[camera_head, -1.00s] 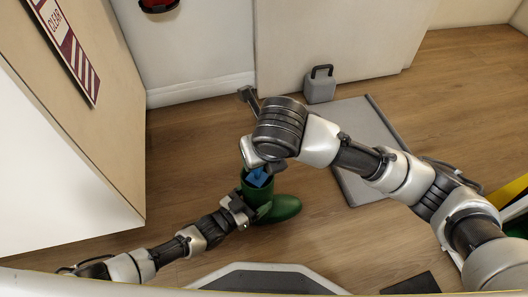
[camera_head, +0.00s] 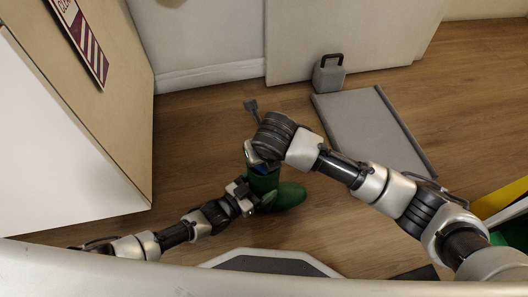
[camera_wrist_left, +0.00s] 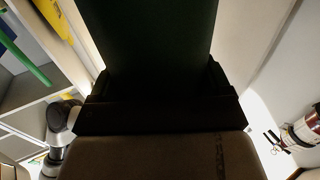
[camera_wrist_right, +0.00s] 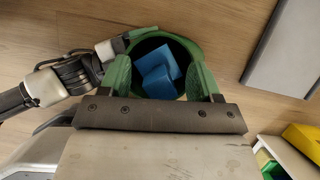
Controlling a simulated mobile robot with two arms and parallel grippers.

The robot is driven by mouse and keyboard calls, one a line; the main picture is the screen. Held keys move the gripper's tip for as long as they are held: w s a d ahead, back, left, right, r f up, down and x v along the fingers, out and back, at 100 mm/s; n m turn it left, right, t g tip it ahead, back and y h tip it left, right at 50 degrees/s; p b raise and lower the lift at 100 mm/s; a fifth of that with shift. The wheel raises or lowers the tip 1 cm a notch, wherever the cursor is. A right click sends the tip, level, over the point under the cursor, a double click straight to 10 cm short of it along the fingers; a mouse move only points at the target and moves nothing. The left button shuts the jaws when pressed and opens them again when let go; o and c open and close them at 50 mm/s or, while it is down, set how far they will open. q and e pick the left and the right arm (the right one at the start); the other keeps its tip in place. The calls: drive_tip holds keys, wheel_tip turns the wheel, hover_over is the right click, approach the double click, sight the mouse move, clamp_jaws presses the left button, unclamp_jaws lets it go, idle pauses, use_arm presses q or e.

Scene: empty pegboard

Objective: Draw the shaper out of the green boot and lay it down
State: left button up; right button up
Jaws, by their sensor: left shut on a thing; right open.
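The green boot (camera_head: 290,195) stands on the wooden floor, its toe to the right in the head view. My left gripper (camera_head: 243,191) is shut on the boot's shaft from the left; the dark green shaft (camera_wrist_left: 155,35) fills the middle of the left wrist view. The blue shaper (camera_wrist_right: 165,67) sits inside the boot's round opening (camera_wrist_right: 186,46). My right gripper (camera_wrist_right: 161,85) is open above the opening, the boot's rim showing between and beyond its fingers. In the head view my right wrist hides most of the opening; only a sliver of blue shows.
A flat grey mat (camera_head: 370,130) with a raised edge lies on the floor right of the boot. A grey box with a black handle (camera_head: 328,74) stands behind it by the wall. A pale cabinet (camera_head: 80,130) is at the left. The floor between boot and mat is clear.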

drive_tip(key=c, duration=1.1)
drive_tip(key=shift+r, duration=0.2)
drive_tip(key=shift+r, duration=0.95)
drive_tip(key=shift+r, duration=2)
use_arm(q)
drive_tip(key=o, duration=1.2)
drive_tip(key=shift+a, duration=0.1)
use_arm(e)
drive_tip(key=shift+r, duration=0.1)
